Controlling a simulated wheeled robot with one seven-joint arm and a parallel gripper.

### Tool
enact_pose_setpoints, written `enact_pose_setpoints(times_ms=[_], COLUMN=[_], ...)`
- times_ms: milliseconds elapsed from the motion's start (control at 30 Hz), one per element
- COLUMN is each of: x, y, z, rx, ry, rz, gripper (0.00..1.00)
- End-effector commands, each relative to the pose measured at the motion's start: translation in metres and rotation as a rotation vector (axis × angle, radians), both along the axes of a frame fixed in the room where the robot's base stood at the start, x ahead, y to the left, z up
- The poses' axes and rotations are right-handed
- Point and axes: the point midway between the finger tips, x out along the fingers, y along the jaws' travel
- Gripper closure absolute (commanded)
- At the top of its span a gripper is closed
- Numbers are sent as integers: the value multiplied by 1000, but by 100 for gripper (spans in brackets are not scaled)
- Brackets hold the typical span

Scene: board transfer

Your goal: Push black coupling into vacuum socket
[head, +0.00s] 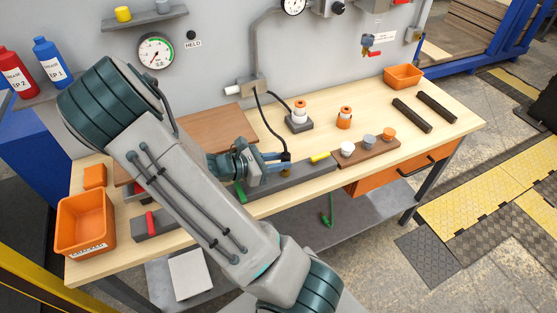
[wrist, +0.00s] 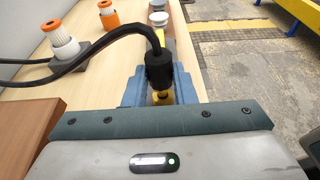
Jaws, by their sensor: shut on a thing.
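The black coupling (head: 286,157) hangs at the end of a black hose above the grey rail at the front of the bench. In the wrist view the coupling (wrist: 158,70) stands upright between my blue fingers. My gripper (head: 282,159) is shut on it; it also shows in the wrist view (wrist: 158,82). A brass-coloured socket (head: 287,171) sits on the rail right under the coupling, and its yellow metal (wrist: 160,97) shows below the coupling in the wrist view. The two look in line and very close; I cannot tell whether the coupling is seated.
A yellow handle (head: 320,157) lies on the rail right of the socket. A brown rack (head: 367,154) with several knobs is farther right. A white-and-orange filter (head: 299,113) and another (head: 344,118) stand behind. A brown board (head: 215,128) lies left. A gauge (head: 156,52) hangs above.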

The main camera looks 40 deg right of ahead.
Motion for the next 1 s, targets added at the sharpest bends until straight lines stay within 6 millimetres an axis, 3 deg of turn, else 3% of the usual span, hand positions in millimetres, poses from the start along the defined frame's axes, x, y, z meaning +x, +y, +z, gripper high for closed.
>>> enact_pose_setpoints(times_ms=[633, 667, 733, 1000], x=[0, 0, 0, 0], y=[0, 0, 0, 0], z=[-16, -15, -15, -14], rx=[1, 1, 1, 1], ry=[2, 1, 1, 1], rz=[1, 0, 0, 0], gripper=[99, 70, 51, 50])
